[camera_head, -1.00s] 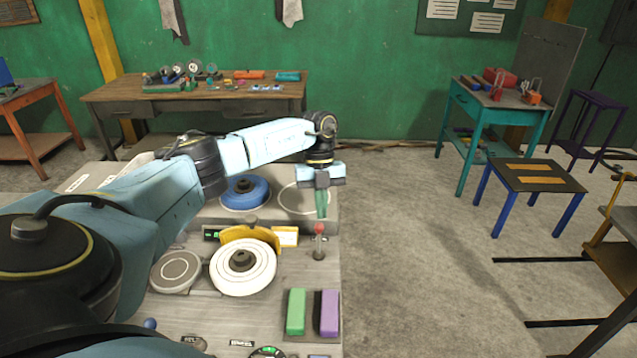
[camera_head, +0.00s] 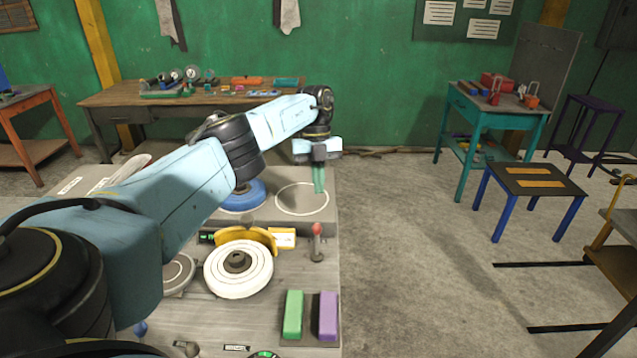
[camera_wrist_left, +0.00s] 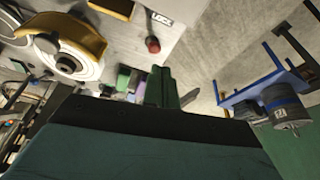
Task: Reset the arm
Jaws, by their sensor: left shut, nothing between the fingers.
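My left arm reaches in from the left over the grey bench in the head view. My left gripper (camera_head: 319,180) points down with its green fingers shut and empty. It hangs above the white ring outline (camera_head: 302,198) near the bench's far right, beyond the red-tipped lever (camera_head: 317,243). In the left wrist view the shut fingers (camera_wrist_left: 160,88) show at the middle, with the red lever knob (camera_wrist_left: 153,44) above them. My right gripper is not in view.
A wooden table (camera_head: 200,100) stands behind. Open floor lies to the right.

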